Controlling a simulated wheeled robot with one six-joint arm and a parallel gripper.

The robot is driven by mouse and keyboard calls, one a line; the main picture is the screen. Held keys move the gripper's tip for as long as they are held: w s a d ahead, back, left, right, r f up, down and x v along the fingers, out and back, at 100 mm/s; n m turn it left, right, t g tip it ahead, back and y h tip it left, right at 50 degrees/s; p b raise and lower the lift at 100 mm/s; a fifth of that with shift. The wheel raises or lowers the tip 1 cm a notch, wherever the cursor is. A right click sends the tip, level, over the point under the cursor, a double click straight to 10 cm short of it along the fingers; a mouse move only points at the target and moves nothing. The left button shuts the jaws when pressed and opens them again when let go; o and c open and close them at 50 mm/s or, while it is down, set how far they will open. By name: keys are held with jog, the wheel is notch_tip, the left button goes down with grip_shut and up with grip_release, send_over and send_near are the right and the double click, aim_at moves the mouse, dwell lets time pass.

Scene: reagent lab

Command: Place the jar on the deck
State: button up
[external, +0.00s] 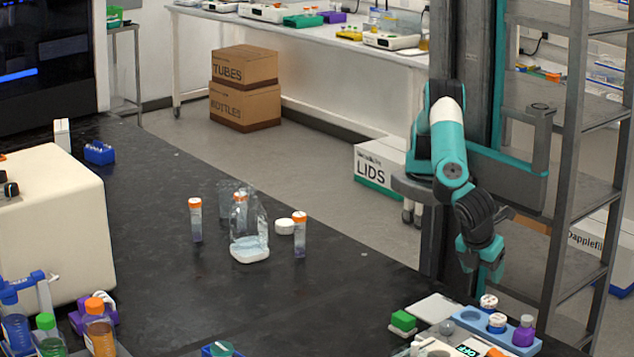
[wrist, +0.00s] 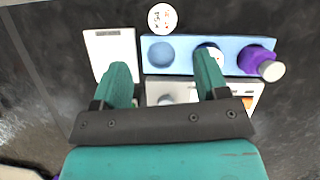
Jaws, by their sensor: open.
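A jar with a white, marked lid (wrist: 162,18) stands just beyond a blue rack (wrist: 183,40) in the wrist view; it also shows in the external view (external: 488,301). The rack has an empty round well at its left, a second white-lidded jar (external: 497,321) in the middle, and a purple jar (wrist: 262,63) at the right. A flat white plate (wrist: 110,48) lies left of the rack. I cannot tell which surface is the deck. My gripper (wrist: 162,62) is open and empty, pointing down above this group. Its right finger partly covers the middle jar.
A pale device with a green display (external: 466,350) sits in front of the rack. A green block (external: 403,320) lies to its left. Orange-capped tubes (external: 196,220) and a clear bottle (external: 249,230) stand mid-bench. The black bench between has free room. A metal shelf (external: 575,150) stands at right.

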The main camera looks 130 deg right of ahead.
jog(key=d+r+n+t+y, duration=0.1)
jog(key=d+r+n+y, duration=0.15)
jog(key=d+r, duration=0.95)
jog(key=s+d+n+t+y, duration=0.1)
jog(key=s+d, duration=0.4)
jog(key=d, duration=0.3)
jog(key=s+d+r+n+t+y, duration=0.1)
jog(key=s+d+t, duration=0.1)
jog(key=s+d, duration=0.4)
jog(key=shift+d+r+n+t, duration=0.15)
jog(key=shift+d+n+t, duration=0.2)
jog(key=shift+d, duration=0.6)
